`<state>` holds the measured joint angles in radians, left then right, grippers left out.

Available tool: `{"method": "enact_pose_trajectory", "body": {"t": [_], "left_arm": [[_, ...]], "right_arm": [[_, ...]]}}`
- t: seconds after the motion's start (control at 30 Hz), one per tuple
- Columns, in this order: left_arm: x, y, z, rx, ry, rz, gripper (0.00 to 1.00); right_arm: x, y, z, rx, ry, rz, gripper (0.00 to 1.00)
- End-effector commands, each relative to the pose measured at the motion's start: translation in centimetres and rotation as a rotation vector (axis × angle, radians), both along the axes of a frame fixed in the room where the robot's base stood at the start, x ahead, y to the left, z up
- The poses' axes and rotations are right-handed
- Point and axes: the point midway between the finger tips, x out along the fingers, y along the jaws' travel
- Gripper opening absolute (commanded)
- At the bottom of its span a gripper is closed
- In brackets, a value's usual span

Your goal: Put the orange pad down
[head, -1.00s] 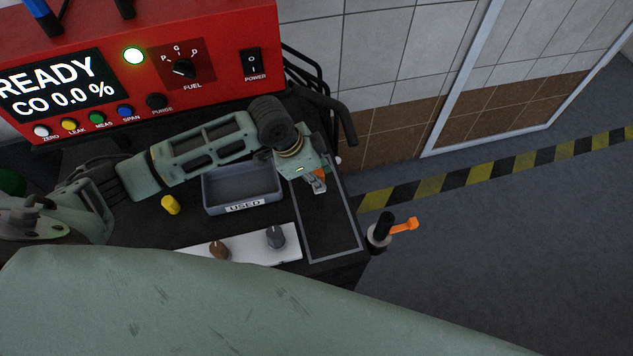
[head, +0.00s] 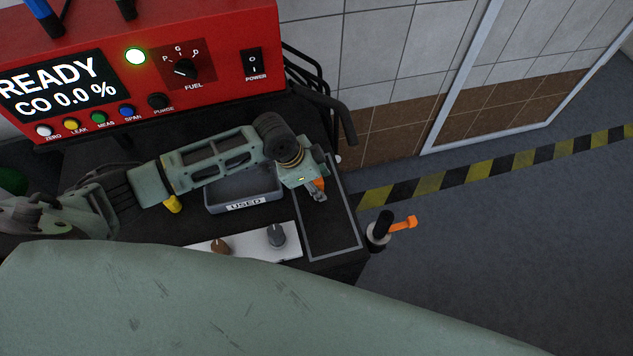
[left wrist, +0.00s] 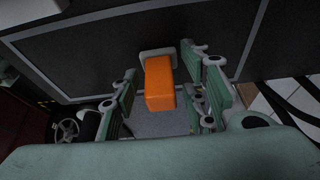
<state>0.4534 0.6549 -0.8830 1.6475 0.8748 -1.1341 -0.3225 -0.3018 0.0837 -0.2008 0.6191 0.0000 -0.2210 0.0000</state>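The orange pad (head: 319,184) is an orange block with a light grey far end. It sits at my left gripper (head: 319,193), over the grey-outlined rectangle (head: 328,238) on the black worktop. In the left wrist view the pad (left wrist: 160,88) lies between the two fingers of my left gripper (left wrist: 158,62). I cannot tell whether the pad touches the worktop. My right gripper is not in view.
A grey tray marked USED (head: 245,207) is left of the outlined rectangle, partly under my left arm. A yellow cylinder (head: 173,204) and a white panel with two knobs (head: 276,237) are near. An orange lever (head: 404,224) sticks out past the right edge.

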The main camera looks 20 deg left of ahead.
Motion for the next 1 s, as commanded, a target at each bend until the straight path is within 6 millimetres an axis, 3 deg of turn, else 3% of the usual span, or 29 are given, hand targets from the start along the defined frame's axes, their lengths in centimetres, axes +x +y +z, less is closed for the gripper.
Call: {"method": "enact_pose_trajectory", "body": {"t": [0.37, 0.8, 1.0], "left_arm": [[-0.1, 0.3, 1.1, 0.001, -0.003, 0.001, 0.41], [-1.7, 3.0, 9.2, 0.002, -0.004, 0.0, 0.41], [-2.1, 3.6, 11.2, -0.001, -0.001, 0.001, 0.41]], "right_arm": [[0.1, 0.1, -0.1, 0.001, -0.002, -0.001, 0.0], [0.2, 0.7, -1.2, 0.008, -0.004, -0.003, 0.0], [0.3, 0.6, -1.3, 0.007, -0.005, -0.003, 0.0]]}}
